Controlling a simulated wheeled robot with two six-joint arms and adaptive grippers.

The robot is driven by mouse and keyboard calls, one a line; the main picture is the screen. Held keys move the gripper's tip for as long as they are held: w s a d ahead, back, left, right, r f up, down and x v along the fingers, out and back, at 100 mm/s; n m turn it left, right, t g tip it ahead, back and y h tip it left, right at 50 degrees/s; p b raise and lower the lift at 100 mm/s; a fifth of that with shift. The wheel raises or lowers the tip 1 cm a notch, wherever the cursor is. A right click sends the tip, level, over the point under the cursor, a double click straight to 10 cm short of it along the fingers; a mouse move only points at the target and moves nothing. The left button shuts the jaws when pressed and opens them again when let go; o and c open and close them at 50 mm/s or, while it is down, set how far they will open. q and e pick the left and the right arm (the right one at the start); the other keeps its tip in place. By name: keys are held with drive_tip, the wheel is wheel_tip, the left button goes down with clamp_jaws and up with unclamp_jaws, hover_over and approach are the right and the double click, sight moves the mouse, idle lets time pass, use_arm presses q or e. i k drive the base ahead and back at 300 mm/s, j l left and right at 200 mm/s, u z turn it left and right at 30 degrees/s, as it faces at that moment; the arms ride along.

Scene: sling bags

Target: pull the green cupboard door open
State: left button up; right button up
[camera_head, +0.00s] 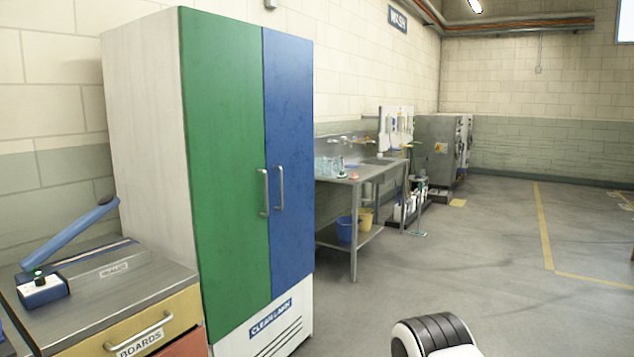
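The tall cupboard (143,130) stands on the left, with a white side and white base. Its green door (222,170) is the left one and looks shut, flush beside the blue door (288,150). The green door has an upright metal handle (264,192) at its right edge, close to the blue door's handle (280,188). Neither gripper is in view. A white and black rounded part at the bottom, right of centre, looks like part of my own arm; it is well away from the cupboard.
A drawer unit (125,290) stands left of the cupboard, with a blue device (42,288) and a slanted blue bar (70,235) on top. A metal sink table (354,208) with buckets on its shelf stands beyond the cupboard. The floor (450,260) in front and right is clear.

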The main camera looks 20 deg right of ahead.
sight(221, 59)
drive_tip(key=i+z, duration=0.2)
drive_tip(key=z, duration=0.15)
drive_tip(key=i+z, duration=0.2)
drive_tip(key=z, duration=0.15)
drive_tip(key=i+j+z, duration=0.15)
drive_tip(key=z, duration=0.2)
